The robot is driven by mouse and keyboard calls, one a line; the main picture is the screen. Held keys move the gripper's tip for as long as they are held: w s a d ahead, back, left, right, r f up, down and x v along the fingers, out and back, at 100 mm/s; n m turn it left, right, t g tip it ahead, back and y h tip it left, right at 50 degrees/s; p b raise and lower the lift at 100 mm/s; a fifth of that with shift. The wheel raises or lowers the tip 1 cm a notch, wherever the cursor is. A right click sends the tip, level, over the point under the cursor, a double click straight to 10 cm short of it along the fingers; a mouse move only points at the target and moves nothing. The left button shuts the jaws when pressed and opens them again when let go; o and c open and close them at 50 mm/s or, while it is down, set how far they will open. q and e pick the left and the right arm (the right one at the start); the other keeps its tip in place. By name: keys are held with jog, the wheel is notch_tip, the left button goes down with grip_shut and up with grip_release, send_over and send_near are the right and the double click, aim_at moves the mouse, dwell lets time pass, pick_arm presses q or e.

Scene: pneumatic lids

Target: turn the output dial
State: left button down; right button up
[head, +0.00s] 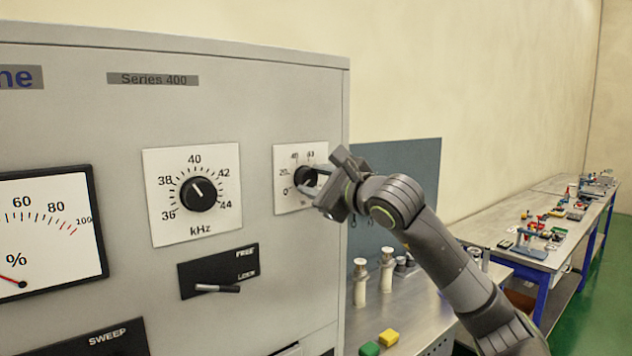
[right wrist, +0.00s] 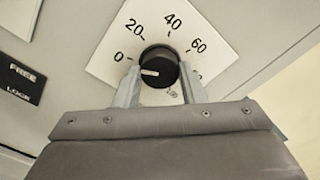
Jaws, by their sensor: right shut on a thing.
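The output dial (head: 306,176) is a black round knob on a white square scale plate at the right side of the grey cabinet front. In the right wrist view the dial (right wrist: 158,68) has a white pointer line aimed left, a little below the 0 mark. The scale shows 0, 20, 40 and 60, with a further number partly hidden. My right gripper (head: 316,182) is at the dial, one finger on each side of the knob, shut on it. In the right wrist view the fingers (right wrist: 160,88) flank the knob. My left gripper is not in view.
A kHz dial (head: 198,194) sits left of the output dial, above a FREE/LOCK lever (head: 217,288). A percent meter (head: 45,235) is at far left, its red needle low. A bench (head: 400,310) with white cylinders (head: 387,270) stands right of the cabinet.

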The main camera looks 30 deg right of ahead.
jog(key=shift+f+m+b, duration=0.15)
jog(key=shift+m+b, duration=0.15)
jog(key=shift+b, duration=0.4)
jog(key=m+b, duration=0.7)
jog(key=b, duration=0.2)
jog(key=shift+f, duration=0.1)
jog(key=m+b, duration=0.2)
jog(key=m, duration=0.1)
jog(key=shift+b, duration=0.3)
jog(key=m+b, duration=0.2)
jog(key=m, duration=0.1)
jog(key=m+b, duration=0.1)
jog(key=m, duration=0.1)
jog(key=m+b, duration=0.1)
jog(key=shift+a+r+m, duration=0.1)
jog(key=shift+r+m, duration=0.1)
jog(key=shift+m, duration=0.2)
jog(key=shift+m+b, duration=0.55)
jog(key=shift+m, duration=0.55)
jog(key=shift+r, duration=0.1)
